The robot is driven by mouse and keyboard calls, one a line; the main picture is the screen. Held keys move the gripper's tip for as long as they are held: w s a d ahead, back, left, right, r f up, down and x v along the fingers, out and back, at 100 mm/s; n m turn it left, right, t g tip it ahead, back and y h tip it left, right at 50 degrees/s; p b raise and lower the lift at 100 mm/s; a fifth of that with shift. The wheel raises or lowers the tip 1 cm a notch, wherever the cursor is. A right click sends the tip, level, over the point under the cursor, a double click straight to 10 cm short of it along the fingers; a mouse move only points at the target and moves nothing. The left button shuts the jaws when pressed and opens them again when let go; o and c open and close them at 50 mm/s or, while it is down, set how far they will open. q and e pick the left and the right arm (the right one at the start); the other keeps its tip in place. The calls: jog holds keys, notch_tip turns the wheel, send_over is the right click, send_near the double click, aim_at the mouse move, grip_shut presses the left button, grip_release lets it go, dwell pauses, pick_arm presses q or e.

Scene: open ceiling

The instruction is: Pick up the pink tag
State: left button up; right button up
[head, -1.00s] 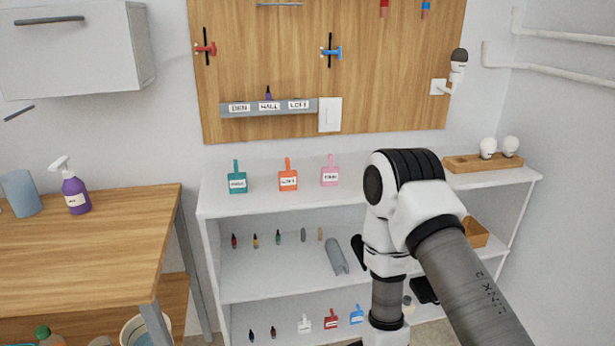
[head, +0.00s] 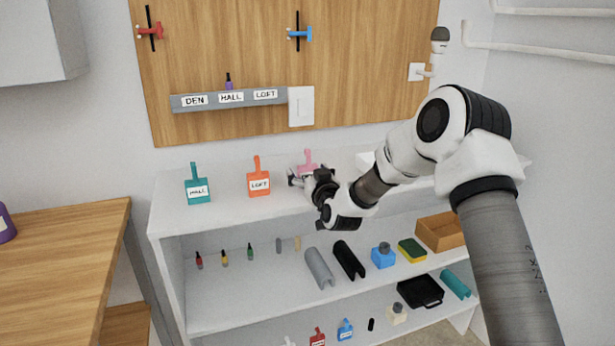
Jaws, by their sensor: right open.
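The pink tag (head: 308,157) stands on the white shelf unit's top (head: 225,212), to the right of the orange tag. Its upper handle shows, while my right gripper hides most of its lower part and label. My right gripper (head: 299,177) is open in front of the tag, its fingers at the tag's lower part. I cannot tell whether the fingers touch it. My left gripper is not in view.
An orange LOFT tag (head: 259,181) and a teal HALL tag (head: 198,187) stand to the left on the same top. A grey rail (head: 222,105) with labels hangs on the wooden board behind. Lower shelves hold small items, including a grey half-pipe piece (head: 319,268).

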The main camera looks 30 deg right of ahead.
jog(key=shift+w, duration=0.1)
jog(key=c, duration=1.3)
jog(key=shift+o, duration=0.2)
